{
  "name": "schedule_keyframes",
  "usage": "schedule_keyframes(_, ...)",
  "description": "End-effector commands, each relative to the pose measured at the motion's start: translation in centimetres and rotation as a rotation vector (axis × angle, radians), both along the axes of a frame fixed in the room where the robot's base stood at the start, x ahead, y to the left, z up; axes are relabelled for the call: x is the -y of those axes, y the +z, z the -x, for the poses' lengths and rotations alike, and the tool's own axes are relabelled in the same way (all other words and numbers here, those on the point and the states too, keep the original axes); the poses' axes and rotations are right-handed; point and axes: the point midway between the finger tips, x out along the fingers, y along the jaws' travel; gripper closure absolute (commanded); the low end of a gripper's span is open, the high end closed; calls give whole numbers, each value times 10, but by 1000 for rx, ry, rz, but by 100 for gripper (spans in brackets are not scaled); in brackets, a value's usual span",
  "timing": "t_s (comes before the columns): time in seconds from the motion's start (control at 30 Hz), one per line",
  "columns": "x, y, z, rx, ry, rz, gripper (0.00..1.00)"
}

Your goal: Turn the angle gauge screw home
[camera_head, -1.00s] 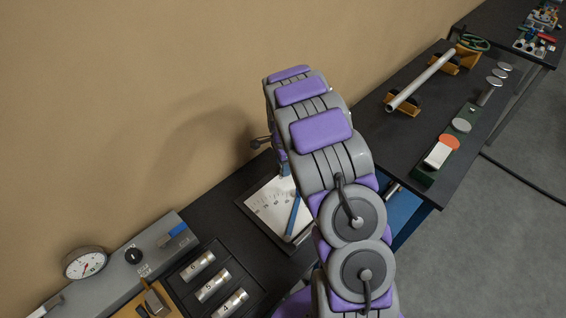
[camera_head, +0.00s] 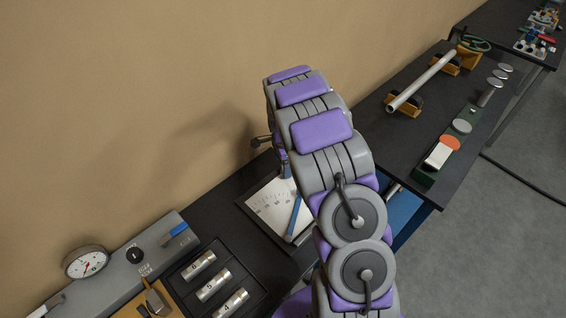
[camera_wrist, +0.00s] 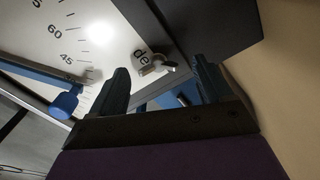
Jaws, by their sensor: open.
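The angle gauge is a pale plate (camera_head: 268,206) with a printed scale and a blue pointer arm (camera_head: 295,214), partly hidden behind my arm in the head view. In the wrist view its plate (camera_wrist: 100,38) shows marks 45 and 60, and the blue arm (camera_wrist: 62,101) crosses at the left. A small silver piece (camera_wrist: 153,64), perhaps the screw, sits at the plate's corner beside partly hidden lettering. My gripper (camera_wrist: 161,72) is open, its dark fingers either side of that piece in the picture. Whether they touch it cannot be told. A blue part shows between the fingers, lower down.
A dial gauge (camera_head: 86,263) and a grey panel stand at lower left, beside a black tray (camera_head: 245,277) of numbered metal cylinders. Another bench (camera_head: 435,125) at right holds a metal tube (camera_head: 421,80) and a green rack with discs. The tan wall rises close behind the gauge.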

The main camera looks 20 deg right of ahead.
Motion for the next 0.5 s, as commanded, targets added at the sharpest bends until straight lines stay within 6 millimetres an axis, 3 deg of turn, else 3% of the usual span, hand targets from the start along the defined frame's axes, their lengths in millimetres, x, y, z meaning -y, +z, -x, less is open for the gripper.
schedule_keyframes(0.27, 0, 12, 0, -1, 0, 0, 21)
schedule_keyframes(0.5, 0, 61, -1, 3, 1, 1, 21)
